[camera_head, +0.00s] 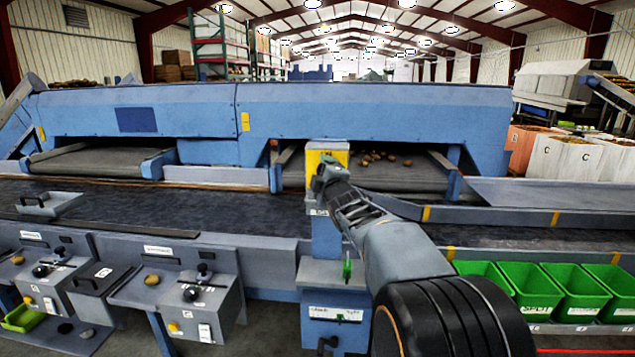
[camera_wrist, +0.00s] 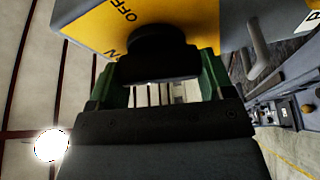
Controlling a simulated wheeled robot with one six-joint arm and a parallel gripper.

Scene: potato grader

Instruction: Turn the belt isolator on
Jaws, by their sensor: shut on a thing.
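The belt isolator is a box with a yellow face (camera_head: 322,160) on a blue post at the middle of the head view. In the wrist view its yellow plate (camera_wrist: 95,25) fills the top, with the words OFF and ON printed on it. A black knob (camera_wrist: 160,52) stands out from the plate. My gripper (camera_wrist: 158,92) is shut on the knob, with a green finger on each side of it. In the head view my gripper (camera_head: 325,178) is against the isolator and hides part of its face. The knob's pointer is not clear.
A dark conveyor belt (camera_head: 200,215) runs across behind the isolator post. Several green bins (camera_head: 530,288) stand at the lower right. Boxes with levers (camera_head: 205,305) stand at the lower left.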

